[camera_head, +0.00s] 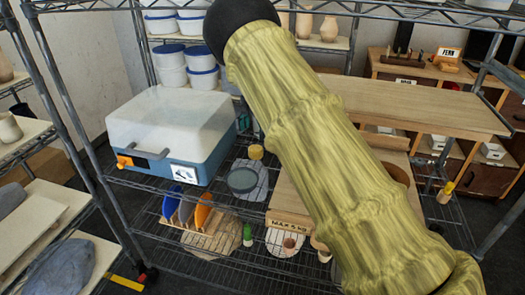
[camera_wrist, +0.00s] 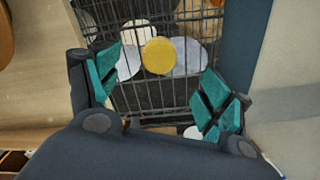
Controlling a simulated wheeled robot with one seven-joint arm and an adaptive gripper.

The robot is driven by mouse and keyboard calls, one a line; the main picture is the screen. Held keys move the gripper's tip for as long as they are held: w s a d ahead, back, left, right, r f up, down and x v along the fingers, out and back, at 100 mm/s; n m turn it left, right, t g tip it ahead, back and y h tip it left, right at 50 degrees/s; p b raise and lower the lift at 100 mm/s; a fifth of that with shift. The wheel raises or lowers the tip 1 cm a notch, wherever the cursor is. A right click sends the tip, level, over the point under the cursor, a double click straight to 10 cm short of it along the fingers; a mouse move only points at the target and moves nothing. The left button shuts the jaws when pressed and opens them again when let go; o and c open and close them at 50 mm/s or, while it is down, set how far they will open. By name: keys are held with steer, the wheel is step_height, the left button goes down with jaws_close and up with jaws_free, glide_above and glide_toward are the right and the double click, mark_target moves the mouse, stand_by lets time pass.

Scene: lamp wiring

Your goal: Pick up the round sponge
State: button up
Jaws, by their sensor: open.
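The round yellow sponge (camera_head: 256,151) is on the wire rack shelf (camera_head: 215,205) in the head view, to the right of the blue-based box. In the wrist view the sponge (camera_wrist: 159,55) shows as a yellow disc between and just above my fingertips. My gripper (camera_wrist: 158,88) is open, with teal finger pads spread to either side and nothing between them. The sponge looks apart from both fingers; how far below them it is, I cannot tell. In the head view my arm's yellow-green sleeve crosses the middle, and my gripper is not visible there.
A blue box with a translucent lid (camera_head: 170,125) stands left of the sponge. A wooden board (camera_head: 290,197) is to the right. Rack posts (camera_head: 75,110) and white tubs (camera_head: 172,75) stand around.

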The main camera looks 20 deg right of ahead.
mark_target(256, 148)
steer(key=shift+d+f, duration=0.1)
steer(key=shift+f, duration=0.1)
step_height(256, 148, down, 5)
steer(key=shift+w+r+p, duration=0.1)
steer(key=shift+p, duration=0.65)
steer(key=shift+w+d+f+p, duration=0.15)
steer(key=shift+f+p, duration=0.4)
steer(key=shift+f, duration=0.45)
steer(key=shift+w+d+f+p, duration=0.15)
steer(key=shift+f+p, duration=0.4)
steer(key=shift+f, duration=1.2)
steer(key=c, duration=1)
